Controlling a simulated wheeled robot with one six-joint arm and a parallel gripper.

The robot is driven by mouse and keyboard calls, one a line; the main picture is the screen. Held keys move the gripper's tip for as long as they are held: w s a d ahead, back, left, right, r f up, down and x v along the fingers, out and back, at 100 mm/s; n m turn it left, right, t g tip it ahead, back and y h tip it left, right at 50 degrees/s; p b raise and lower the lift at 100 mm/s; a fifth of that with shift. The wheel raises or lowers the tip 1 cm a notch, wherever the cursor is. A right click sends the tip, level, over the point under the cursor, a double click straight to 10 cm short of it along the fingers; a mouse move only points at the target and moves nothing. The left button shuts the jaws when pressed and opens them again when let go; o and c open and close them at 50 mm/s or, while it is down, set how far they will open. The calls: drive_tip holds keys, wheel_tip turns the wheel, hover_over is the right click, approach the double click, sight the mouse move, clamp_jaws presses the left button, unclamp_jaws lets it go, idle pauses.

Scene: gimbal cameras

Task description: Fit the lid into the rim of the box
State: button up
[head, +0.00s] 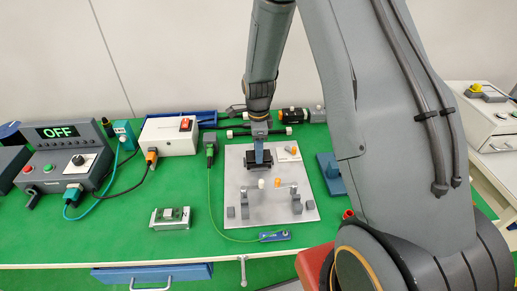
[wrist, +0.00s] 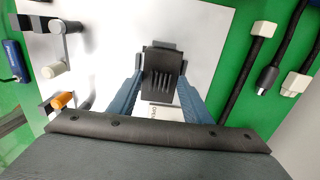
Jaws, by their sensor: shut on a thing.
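My gripper (wrist: 163,80) is over the pale board (head: 240,190), pointing down at its back half. Its blue fingers are closed on a dark slotted piece (wrist: 163,65), which looks like the lid; the fingers lie along its two sides. In the head view the dark piece (head: 260,168) shows just below the fingertips, partly covered by the gripper. I cannot make out the box or its rim separately beneath the piece. Whether the piece touches anything below is also unclear. Printed lettering shows on the board beside the piece in the wrist view.
Grey posts and brackets (head: 296,206) stand on the board's front half. Left of it are a small grey device (head: 171,217), a white box with a red switch (head: 168,137) and a control panel (head: 66,158). A blue block (head: 331,172) is at right. Bare green table lies at front left.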

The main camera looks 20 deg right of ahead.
drive_tip(key=shift+f, duration=0.35)
drive_tip(key=o, duration=1.1)
drive_tip(key=shift+r, duration=0.1)
wheel_tip(320, 180, up, 7)
drive_tip(key=shift+r+b, duration=0.15)
drive_tip(key=shift+b, duration=1.05)
drive_tip(key=shift+r, duration=0.15)
